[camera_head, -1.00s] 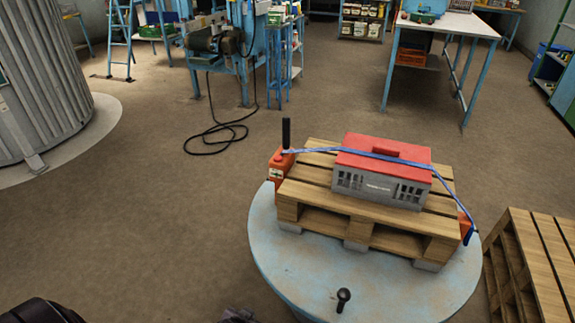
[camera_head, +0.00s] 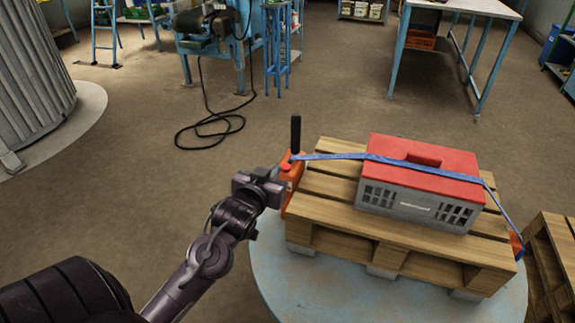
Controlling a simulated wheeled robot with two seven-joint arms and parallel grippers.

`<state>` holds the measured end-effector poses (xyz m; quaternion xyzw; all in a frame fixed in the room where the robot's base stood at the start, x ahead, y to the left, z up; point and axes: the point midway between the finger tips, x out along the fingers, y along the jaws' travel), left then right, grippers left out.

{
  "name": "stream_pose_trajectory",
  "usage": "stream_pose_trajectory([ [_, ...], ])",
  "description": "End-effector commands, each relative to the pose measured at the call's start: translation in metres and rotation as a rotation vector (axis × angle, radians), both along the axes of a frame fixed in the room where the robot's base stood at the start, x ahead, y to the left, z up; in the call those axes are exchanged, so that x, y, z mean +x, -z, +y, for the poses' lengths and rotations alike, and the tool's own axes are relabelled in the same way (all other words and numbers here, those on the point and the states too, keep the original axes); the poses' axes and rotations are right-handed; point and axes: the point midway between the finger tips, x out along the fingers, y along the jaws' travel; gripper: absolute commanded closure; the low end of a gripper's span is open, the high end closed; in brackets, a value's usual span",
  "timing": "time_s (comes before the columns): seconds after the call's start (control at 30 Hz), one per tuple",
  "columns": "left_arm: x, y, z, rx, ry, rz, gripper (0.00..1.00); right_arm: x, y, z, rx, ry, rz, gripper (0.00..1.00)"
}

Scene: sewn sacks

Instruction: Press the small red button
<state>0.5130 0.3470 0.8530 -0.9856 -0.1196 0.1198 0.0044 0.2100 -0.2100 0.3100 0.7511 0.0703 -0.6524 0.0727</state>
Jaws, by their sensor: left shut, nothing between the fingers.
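The small red button (camera_head: 286,167) sits on top of an orange ratchet box (camera_head: 293,178) at the left end of the pallet. A black upright lever (camera_head: 295,134) rises from the box behind the button. My left gripper (camera_head: 276,175) is shut and empty, just left of the box and close to the button. I cannot tell whether its fingertips touch the box. My right gripper is not in view.
A blue strap (camera_head: 335,156) runs from the box over a grey crate with a red lid (camera_head: 425,154) on the wooden pallet (camera_head: 325,212). The pallet stands on a round pale blue table (camera_head: 290,272). Another pallet (camera_head: 555,255) stands at right.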

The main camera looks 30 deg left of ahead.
Motion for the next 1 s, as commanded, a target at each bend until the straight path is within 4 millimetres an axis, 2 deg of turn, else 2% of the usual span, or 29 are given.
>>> stream_pose_trajectory([
  [0.27, 0.008, 0.003, 0.002, 0.001, 0.001, 0.001, 1.0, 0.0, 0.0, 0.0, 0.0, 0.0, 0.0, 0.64],
  [0.37, 0.022, 0.005, 0.005, 0.003, 0.002, 0.0, 1.0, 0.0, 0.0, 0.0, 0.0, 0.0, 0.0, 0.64],
  [0.73, 0.095, 0.023, 0.024, 0.002, -0.001, 0.0, 1.0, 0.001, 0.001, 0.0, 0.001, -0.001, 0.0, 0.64],
  [0.8, 0.095, 0.038, 0.024, 0.001, 0.001, 0.007, 1.0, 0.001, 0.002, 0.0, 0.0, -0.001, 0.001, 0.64],
  [1.0, 0.094, 0.059, 0.025, 0.001, 0.0, 0.003, 1.0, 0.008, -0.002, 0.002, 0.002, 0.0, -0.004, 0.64],
])
